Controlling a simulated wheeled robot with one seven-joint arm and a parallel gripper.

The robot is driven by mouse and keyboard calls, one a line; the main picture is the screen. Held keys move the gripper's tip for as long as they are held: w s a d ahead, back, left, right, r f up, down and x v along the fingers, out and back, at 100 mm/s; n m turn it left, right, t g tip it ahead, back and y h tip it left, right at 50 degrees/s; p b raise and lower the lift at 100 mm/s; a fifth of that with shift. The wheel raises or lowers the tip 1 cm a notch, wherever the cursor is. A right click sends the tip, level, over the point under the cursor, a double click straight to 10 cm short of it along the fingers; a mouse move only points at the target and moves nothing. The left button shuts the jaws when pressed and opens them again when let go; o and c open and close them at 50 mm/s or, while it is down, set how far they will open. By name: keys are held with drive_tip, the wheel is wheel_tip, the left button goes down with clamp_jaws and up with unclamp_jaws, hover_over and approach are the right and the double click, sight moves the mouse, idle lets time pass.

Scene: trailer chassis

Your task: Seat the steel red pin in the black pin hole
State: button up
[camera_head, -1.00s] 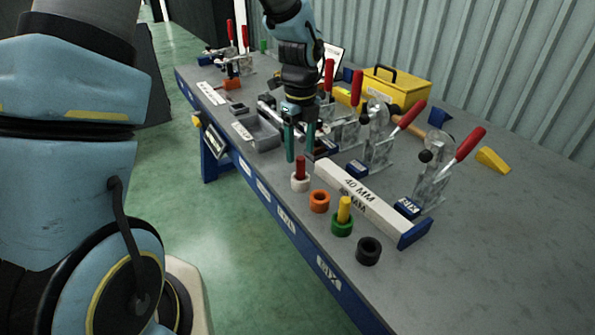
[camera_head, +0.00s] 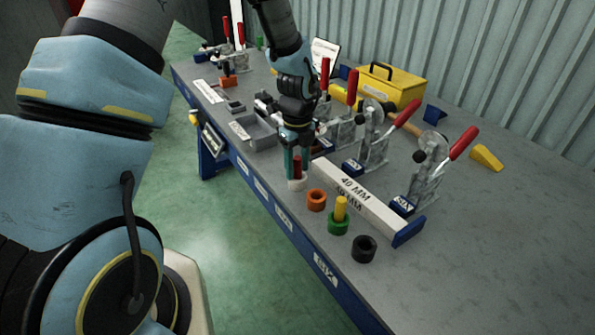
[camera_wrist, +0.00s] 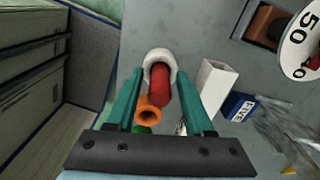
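The red pin (camera_head: 298,167) stands upright in a white ring-shaped holder (camera_head: 297,185) near the bench's front edge. The pin also shows in the wrist view (camera_wrist: 159,82), with the white holder (camera_wrist: 158,54) around its base. My gripper (camera_head: 297,165) is open, its two teal fingers on either side of the red pin; I cannot tell whether they touch it. The black pin hole piece (camera_head: 364,249) is an empty dark ring at the near end of the row.
An orange ring (camera_head: 316,200) and a green ring (camera_head: 338,224) holding a yellow pin (camera_head: 341,207) stand between the white and black ones. A long 40 MM block (camera_head: 366,200) and red-handled clamps (camera_head: 430,175) stand behind. The bench is clear at the right.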

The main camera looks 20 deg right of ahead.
clamp_jaws()
idle(0.5)
